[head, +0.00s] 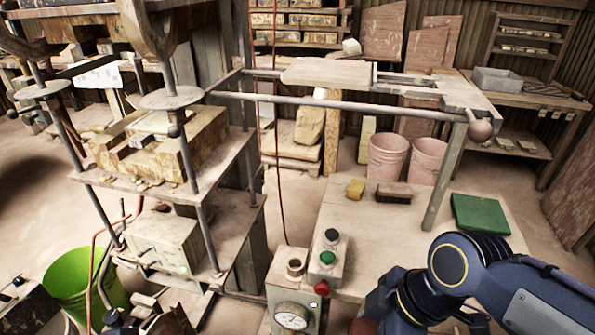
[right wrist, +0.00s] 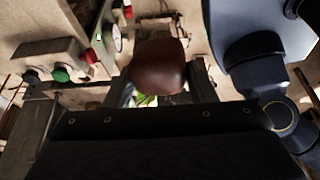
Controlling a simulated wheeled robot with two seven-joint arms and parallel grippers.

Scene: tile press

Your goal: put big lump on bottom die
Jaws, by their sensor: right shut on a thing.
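The big lump (right wrist: 158,68) is a smooth brown clay piece. In the right wrist view it sits between the fingers of my right gripper (right wrist: 163,80), which is shut on it. A small brown part of the lump (head: 362,326) shows at the bottom edge of the head view, left of my right wrist. The bottom die (head: 205,128) appears to be the worn yellowish block on the press's middle shelf, at left in the head view, with a paler piece on top. The lump is well to the right of the die and apart from it. My left gripper is not in view.
Upright press rods (head: 186,155) stand around the die. A horizontal bar (head: 340,106) crosses above the table (head: 350,225). A button box (head: 327,262) and gauge (head: 292,316) stand between press and right arm. A green pad (head: 480,213), sponge (head: 355,188) and brush (head: 394,193) lie on the table.

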